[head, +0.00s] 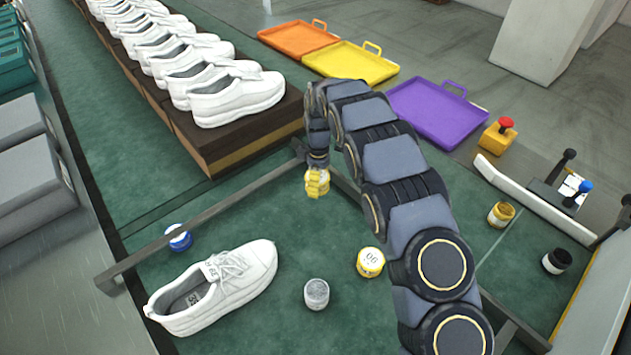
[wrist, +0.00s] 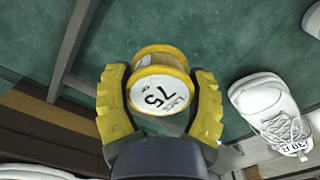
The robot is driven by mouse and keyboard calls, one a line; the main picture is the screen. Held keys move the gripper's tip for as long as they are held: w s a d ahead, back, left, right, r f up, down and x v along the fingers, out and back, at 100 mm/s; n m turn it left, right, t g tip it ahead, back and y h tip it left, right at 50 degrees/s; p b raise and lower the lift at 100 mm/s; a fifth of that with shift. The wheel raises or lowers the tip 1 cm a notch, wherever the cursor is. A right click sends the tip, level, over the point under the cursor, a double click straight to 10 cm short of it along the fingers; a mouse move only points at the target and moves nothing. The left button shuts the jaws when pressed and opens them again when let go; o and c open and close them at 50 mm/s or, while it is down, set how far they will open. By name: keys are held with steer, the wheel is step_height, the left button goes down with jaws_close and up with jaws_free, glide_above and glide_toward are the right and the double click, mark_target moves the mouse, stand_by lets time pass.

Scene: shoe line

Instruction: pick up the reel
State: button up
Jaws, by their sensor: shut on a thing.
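Whether the reel touches the surface is hard to tell.
Other small reels or pots stand on the green surface: blue (head: 179,237), grey (head: 316,294), yellow (head: 370,262), gold (head: 501,214) and black (head: 556,261). A white shoe (head: 215,290) lies front left. Orange, yellow and purple trays (head: 437,112) lie behind.

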steer(key=s+d+r, duration=0.2)
steer(key=s+r, duration=0.2)
steer(key=s, duration=0.5)
steer(key=shift+d, duration=0.15)
steer(key=shift+r, duration=0.1)
steer(key=s+d+m, duration=0.3)
steer(key=d+m, duration=0.1)
steer(key=d, duration=0.5)
steer(key=s+d+m, duration=0.4)
steer(key=d+m, duration=0.1)
steer(key=d, duration=0.4)
steer(key=s+d+m, duration=0.3)
steer(key=d+m, duration=0.2)
steer(key=d, duration=0.4)
steer(key=shift+s+d+r, duration=0.2)
steer(key=shift+s+d, duration=0.2)
steer(key=s+d+m, duration=0.2)
steer(key=s, duration=0.1)
steer(key=s+d+m, duration=0.1)
steer(key=s, duration=0.1)
steer(key=shift+d+f+m, duration=0.1)
steer(key=shift+d+m, duration=0.25)
steer(key=shift+m, duration=0.05)
glide_above(495, 266)
step_height(495, 266, down, 10)
steer(key=shift+s+a+r, duration=0.1)
steer(key=shift+s+r, duration=0.05)
steer(key=shift+f, duration=1.6)
